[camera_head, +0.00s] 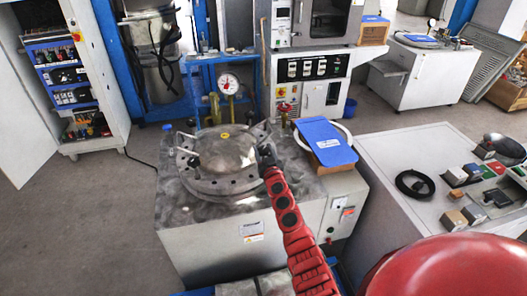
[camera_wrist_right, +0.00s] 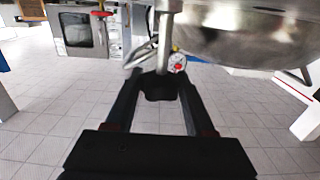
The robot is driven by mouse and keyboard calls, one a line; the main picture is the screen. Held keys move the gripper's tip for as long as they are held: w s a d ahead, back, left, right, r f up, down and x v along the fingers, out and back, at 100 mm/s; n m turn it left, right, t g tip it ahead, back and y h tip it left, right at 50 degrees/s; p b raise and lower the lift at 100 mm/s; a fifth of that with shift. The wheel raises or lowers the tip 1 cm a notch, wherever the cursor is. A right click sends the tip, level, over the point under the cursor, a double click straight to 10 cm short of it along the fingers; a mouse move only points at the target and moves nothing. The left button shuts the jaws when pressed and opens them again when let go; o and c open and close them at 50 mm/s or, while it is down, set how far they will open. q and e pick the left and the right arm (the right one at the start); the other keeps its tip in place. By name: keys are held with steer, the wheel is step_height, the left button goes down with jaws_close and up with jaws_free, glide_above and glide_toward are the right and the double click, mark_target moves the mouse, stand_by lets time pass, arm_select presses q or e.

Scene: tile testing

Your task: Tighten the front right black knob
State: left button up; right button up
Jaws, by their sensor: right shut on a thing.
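A round metal vessel with a domed lid (camera_head: 222,150) sits on a grey cabinet in the head view, with clamps around its rim. My right gripper (camera_head: 267,156) is at the front right of the rim, at the end of my red arm. In the right wrist view, my right gripper (camera_wrist_right: 159,80) has its two fingers on either side of a black knob (camera_wrist_right: 160,88), which hangs on a metal rod below the vessel's edge. The gripper is shut on this knob. In the head view the gripper covers the knob. My left gripper is not in view.
A blue folder (camera_head: 325,141) lies on the cabinet's right side. A pressure gauge (camera_head: 229,84) and a red valve handle (camera_head: 284,107) stand behind the vessel. A grey table (camera_head: 391,199) with a black cable and small blocks is at right.

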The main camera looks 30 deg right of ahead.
jaws_close()
steer(key=shift+r+m+h+p, duration=0.2)
steer(key=shift+m+h+p, duration=0.2)
steer(key=shift+h+p, duration=0.25)
steer(key=m+g+h+p, duration=0.1)
steer(key=h+p, duration=0.1)
steer(key=p, duration=0.1)
steer(key=shift+r+m+h, duration=0.1)
steer(key=shift+m+h, duration=0.15)
steer(key=shift+m, duration=0.15)
steer(key=shift+f+m+g+h+p, duration=0.2)
steer(key=shift+m+g+h+p, duration=0.65)
steer(key=shift+h, duration=0.35)
steer(key=shift+d+f+m+g+h, duration=0.1)
steer(key=shift+f+m+g+h, duration=0.05)
steer(key=shift+m+g+h, duration=0.8)
steer(key=shift+f+m+g+h+b, duration=0.3)
steer(key=shift+g+h+b, duration=0.1)
steer(key=shift+b, duration=0.1)
steer(key=m+g+h+b, duration=0.1)
steer(key=m+g+b, duration=0.1)
steer(key=b, duration=0.5)
steer(key=shift+w+h, duration=0.15)
steer(key=shift+h, duration=0.2)
steer(key=shift+r+g+b, duration=0.15)
steer(key=shift+g+b, duration=0.25)
steer(key=shift+b, duration=0.35)
steer(key=shift+r+h, duration=0.2)
steer(key=shift+h, duration=0.1)
